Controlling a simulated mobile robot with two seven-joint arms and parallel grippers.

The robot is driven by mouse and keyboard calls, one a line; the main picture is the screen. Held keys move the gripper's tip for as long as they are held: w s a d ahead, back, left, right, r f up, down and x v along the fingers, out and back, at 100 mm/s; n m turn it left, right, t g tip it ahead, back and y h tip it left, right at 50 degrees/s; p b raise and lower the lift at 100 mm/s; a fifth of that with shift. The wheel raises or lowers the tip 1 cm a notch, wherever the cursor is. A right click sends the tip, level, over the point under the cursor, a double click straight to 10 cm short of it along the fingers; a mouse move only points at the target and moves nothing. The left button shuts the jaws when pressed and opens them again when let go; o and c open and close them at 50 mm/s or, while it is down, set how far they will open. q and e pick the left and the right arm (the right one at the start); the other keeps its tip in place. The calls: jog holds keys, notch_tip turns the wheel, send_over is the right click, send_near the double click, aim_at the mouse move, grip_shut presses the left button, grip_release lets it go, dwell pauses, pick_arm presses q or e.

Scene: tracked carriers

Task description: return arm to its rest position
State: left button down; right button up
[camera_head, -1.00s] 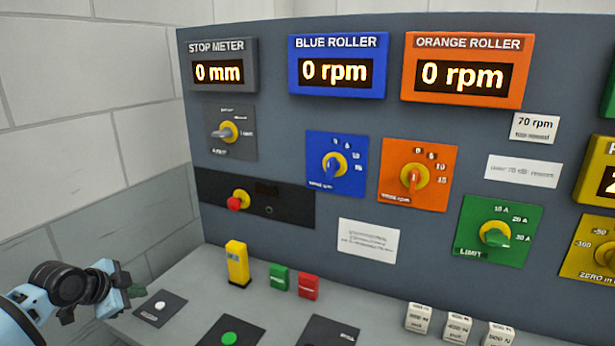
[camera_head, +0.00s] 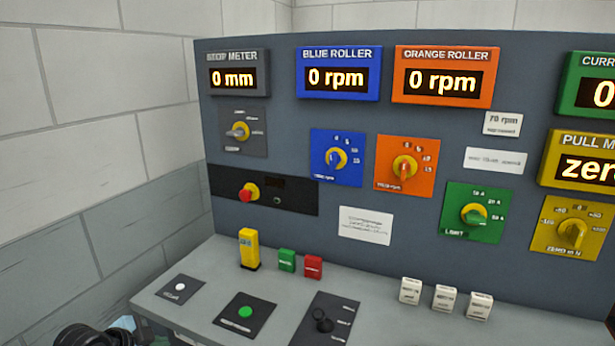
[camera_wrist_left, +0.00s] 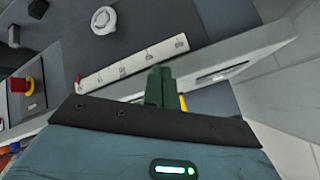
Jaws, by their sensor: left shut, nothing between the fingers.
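My left arm (camera_head: 90,336) shows only as a dark joint at the bottom left edge of the head view, below the front edge of the desk. In the left wrist view my left gripper (camera_wrist_left: 162,84) has its dark green fingers together, with nothing held between them. It is apart from the panel controls in the head view. My right gripper is in neither view.
The grey desk (camera_head: 200,267) holds a green-button plate (camera_head: 245,312), a black joystick plate (camera_head: 326,325), a yellow block (camera_head: 249,250) and white blocks (camera_head: 444,298). Behind stands the control panel (camera_head: 400,215) with dials. A wall (camera_head: 90,110) is at left.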

pick_arm(q)
jog(key=s+d+f+n+h+p, duration=0.1)
jog(key=s+d+f+n, duration=0.1)
jog(key=s+d+f, duration=0.65)
jog(key=s+d+f+n, duration=0.2)
jog(key=s+d+f, duration=0.35)
jog(key=s, duration=0.65)
jog(key=s+f+n+y, duration=0.1)
jog(key=s+n, duration=0.2)
jog(key=s, duration=0.7)
jog(key=s+n+y+p, duration=0.1)
jog(key=s+n, duration=0.1)
jog(key=s, duration=0.9)
jog(key=shift+s+a+f+n+y, duration=0.25)
jog(key=shift+a+f+n+y, duration=0.05)
jog(key=shift+f+n, duration=0.1)
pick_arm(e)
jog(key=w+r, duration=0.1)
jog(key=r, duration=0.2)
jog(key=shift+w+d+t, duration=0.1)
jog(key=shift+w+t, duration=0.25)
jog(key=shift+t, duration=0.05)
pick_arm(q)
jog(key=shift+s+a, duration=0.1)
jog(key=shift+a, duration=0.05)
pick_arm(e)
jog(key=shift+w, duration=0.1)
